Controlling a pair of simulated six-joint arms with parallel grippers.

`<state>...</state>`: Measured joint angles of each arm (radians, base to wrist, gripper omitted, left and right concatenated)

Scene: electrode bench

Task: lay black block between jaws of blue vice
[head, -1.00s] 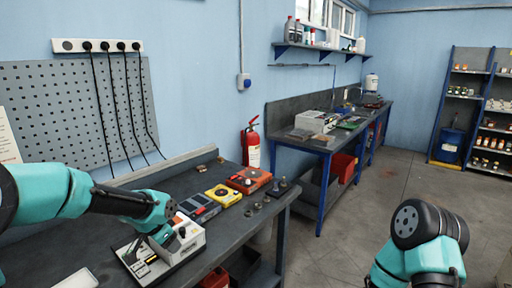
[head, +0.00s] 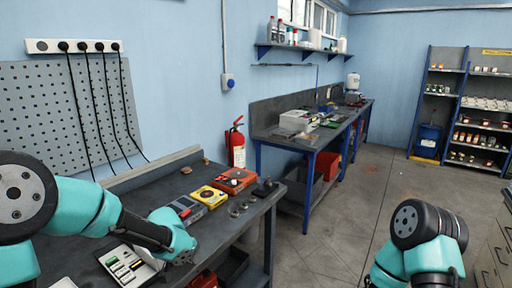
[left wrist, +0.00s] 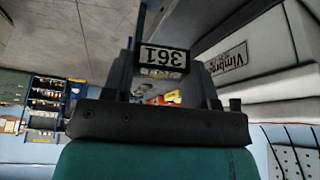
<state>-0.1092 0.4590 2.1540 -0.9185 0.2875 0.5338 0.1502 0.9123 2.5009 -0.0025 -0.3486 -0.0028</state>
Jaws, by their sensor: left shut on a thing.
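In the left wrist view the gripper (left wrist: 168,85) is shut on a small black-edged block (left wrist: 163,58) with a pale label reading 361 upside down. This looks like the black block; the head view does not show it clearly. I cannot make out a blue vice for certain in either view. My right arm shows at the lower right, but its gripper is out of frame.
A fire extinguisher (head: 236,143) hangs beyond.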

